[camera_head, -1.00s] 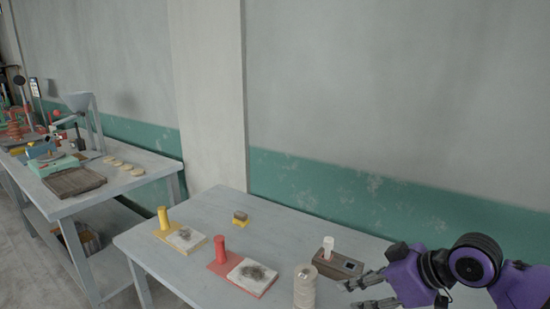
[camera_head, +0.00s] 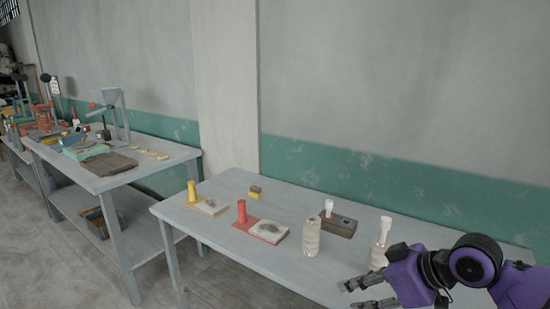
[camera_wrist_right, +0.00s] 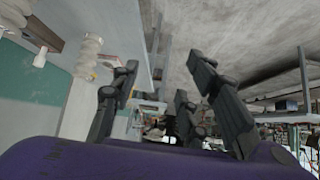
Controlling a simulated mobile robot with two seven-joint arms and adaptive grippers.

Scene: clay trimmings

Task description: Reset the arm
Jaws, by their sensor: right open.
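My right arm is purple and black and comes in at the lower right of the head view. Its gripper (camera_head: 353,295) is open and empty, with its dark fingers pointing left by the front side of the near grey table (camera_head: 290,268). In the right wrist view the open fingers (camera_wrist_right: 163,82) stand apart with nothing between them. My left arm and gripper are not in view.
The near table holds a yellow stand (camera_head: 192,192), a red stand (camera_head: 242,212), a dark block (camera_head: 338,225), a ribbed pale bottle (camera_head: 311,238) and a white-topped one (camera_head: 385,228) close to my arm. Another grey table (camera_head: 115,180) stands left. Floor (camera_head: 60,260) is clear at lower left.

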